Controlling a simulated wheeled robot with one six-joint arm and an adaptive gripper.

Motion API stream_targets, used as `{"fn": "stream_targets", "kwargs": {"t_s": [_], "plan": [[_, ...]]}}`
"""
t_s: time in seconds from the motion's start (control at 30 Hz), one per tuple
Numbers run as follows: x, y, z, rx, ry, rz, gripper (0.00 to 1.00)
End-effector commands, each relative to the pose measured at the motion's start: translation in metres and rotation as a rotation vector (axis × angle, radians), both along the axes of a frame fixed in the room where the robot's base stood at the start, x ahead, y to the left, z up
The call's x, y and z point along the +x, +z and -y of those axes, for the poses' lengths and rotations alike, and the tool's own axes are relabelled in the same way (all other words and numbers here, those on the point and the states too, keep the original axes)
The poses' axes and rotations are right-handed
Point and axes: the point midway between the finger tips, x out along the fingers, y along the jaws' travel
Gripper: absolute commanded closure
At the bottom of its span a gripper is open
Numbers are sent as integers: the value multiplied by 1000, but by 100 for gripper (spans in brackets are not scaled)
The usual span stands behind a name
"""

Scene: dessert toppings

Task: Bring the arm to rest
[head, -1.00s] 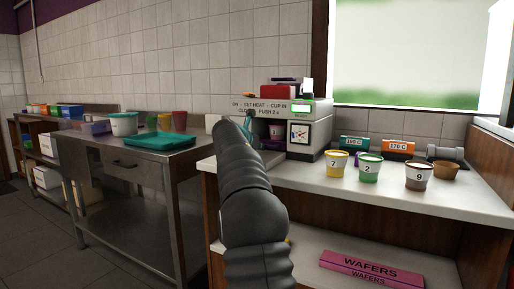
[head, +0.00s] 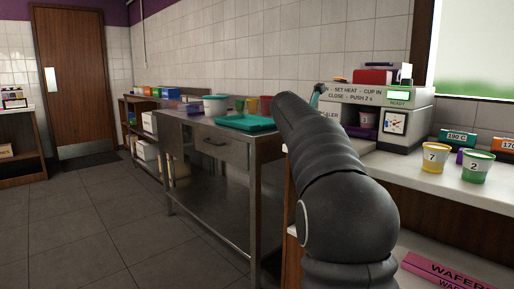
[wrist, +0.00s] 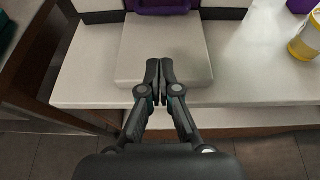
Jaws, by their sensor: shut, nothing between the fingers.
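My gripper (wrist: 158,80) shows in the wrist view with its two fingers together and nothing between them. It is above the front edge of the white counter, over a pale flat slab (wrist: 192,65) in front of a purple part. In the head view my dark arm stands in front of the sealer machine (head: 385,97) and covers part of it; the gripper's fingers are mostly hidden there.
A yellow cup 7 (head: 434,158) and a green cup 2 (head: 476,166) stand on the counter, right of the machine. A pink wafers box (head: 446,271) lies on the shelf below. A steel table (head: 222,140) with a teal tray (head: 245,122) stands left. Floor at left is clear.

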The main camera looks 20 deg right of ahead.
Motion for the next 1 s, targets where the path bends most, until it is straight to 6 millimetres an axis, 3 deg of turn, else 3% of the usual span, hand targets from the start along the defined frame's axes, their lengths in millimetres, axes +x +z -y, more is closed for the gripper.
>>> {"fn": "stream_targets", "kwargs": {"t_s": [0.17,0.27,0.37,0.67,1.0], "plan": [[-4,-1,-6,24,-3,25,100],[-16,-6,-24,102,-17,99,100],[-37,-17,-55,239,-52,223,100],[-128,-77,-162,755,-288,606,100],[-251,-169,-271,1285,-779,905,100]]}}
